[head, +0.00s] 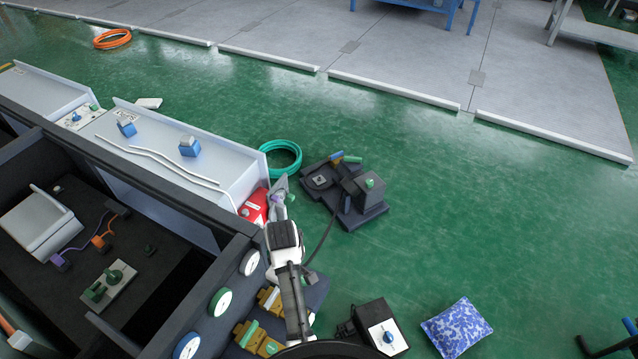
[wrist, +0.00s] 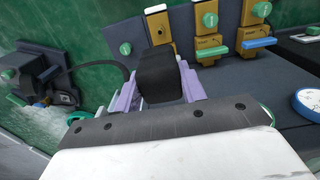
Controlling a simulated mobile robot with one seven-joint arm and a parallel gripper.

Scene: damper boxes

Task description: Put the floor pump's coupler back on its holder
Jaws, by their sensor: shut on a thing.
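My gripper (wrist: 160,76) has pale lilac fingers closed on a black block (wrist: 158,68), apparently the coupler. A dark hose (wrist: 92,66) runs from behind it toward the dark floor pump (wrist: 25,80) at the left of the wrist view. In the head view the pump (head: 368,192) stands on the green floor right of my arm, and its hose (head: 324,238) curves down behind my arm. The coupler's far end is hidden by its own body, and my arm blocks it in the head view. I cannot tell for sure which part is the holder.
A dark panel beside the held block carries several tan fittings (wrist: 208,45) with coloured knobs. Round dials (head: 219,302) line the bench edge. A red box (head: 254,207) and a green hose coil (head: 297,164) lie close to my arm. Open floor extends right, with a blue cushion (head: 456,327).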

